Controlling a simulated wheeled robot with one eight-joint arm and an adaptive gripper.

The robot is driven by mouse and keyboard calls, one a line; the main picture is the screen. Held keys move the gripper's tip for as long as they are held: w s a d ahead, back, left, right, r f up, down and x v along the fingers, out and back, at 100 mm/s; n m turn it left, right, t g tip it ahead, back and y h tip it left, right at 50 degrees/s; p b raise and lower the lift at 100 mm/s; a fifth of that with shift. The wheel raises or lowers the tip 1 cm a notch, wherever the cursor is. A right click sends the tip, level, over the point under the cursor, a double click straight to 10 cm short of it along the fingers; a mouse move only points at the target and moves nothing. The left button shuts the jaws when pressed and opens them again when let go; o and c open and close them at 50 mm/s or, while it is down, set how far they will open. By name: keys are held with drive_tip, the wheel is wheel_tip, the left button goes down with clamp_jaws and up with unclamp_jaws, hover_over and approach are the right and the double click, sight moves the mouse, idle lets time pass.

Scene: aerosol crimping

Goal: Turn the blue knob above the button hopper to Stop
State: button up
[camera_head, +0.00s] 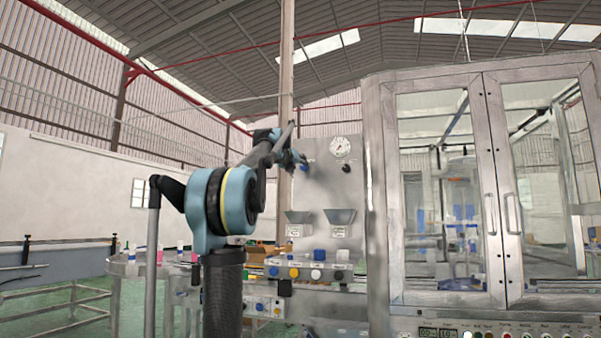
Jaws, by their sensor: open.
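A small blue knob (305,168) is on the grey metal panel (318,190), left of the round gauge. My gripper (298,160) is at the end of my raised arm, right beside the knob in the picture and partly overlapping it. It is open and holds nothing that I can see. I cannot tell whether its fingers touch the knob. The knob's pointer and any Stop marking are too small to read. Two grey hoppers are lower on the panel, a left one (298,217) and a right one (340,217). Their labels are not legible.
A white gauge (340,148) with a black knob (346,168) below it sits to the right. A glass-doored steel cabinet (378,200) stands close on the right. Below the hoppers is a shelf with blue, white and yellow parts (317,274). A post (286,70) rises behind my gripper.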

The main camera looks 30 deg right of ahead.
sight(303, 168)
drive_tip(key=shift+x, duration=3.8)
drive_tip(key=c, duration=1.1)
